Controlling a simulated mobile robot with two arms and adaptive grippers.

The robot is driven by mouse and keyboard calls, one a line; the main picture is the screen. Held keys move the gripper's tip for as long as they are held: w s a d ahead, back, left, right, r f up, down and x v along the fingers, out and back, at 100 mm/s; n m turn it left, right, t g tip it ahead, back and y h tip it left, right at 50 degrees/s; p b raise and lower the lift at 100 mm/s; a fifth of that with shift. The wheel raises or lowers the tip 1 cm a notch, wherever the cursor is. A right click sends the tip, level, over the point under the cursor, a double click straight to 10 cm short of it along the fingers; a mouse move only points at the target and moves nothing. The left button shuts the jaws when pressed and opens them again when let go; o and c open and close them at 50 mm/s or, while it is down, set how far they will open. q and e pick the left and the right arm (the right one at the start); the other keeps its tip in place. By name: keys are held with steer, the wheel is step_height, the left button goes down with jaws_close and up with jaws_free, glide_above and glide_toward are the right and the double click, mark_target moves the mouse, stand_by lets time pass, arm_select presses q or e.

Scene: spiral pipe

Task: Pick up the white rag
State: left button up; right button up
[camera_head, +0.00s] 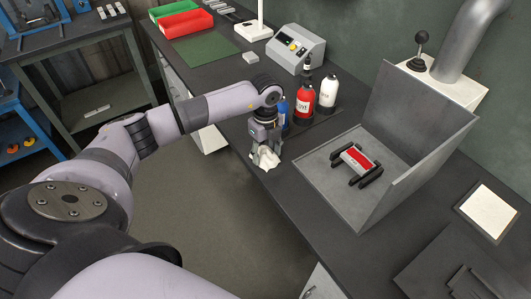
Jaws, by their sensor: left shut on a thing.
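The white rag (265,162) is a small crumpled cloth at the front edge of the dark workbench, left of the grey metal box. My left gripper (266,150) points down over it and is shut on it, with cloth bunched between and below the fingers. I cannot tell whether the rag still touches the bench top. My right gripper is not in view.
A blue bottle (283,114), a red bottle (304,102) and a white bottle (327,95) stand just behind the gripper. The open grey box (420,172) holds a red and white part (357,162). A control unit (297,48) and green (173,8) and red (186,24) trays stand farther back.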

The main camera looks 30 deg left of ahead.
mark_target(266, 150)
arm_select(q)
step_height(266, 150, up, 20)
steer(key=b, duration=0.2)
steer(key=shift+f, duration=0.1)
steer(key=o, duration=0.6)
steer(key=c, duration=0.5)
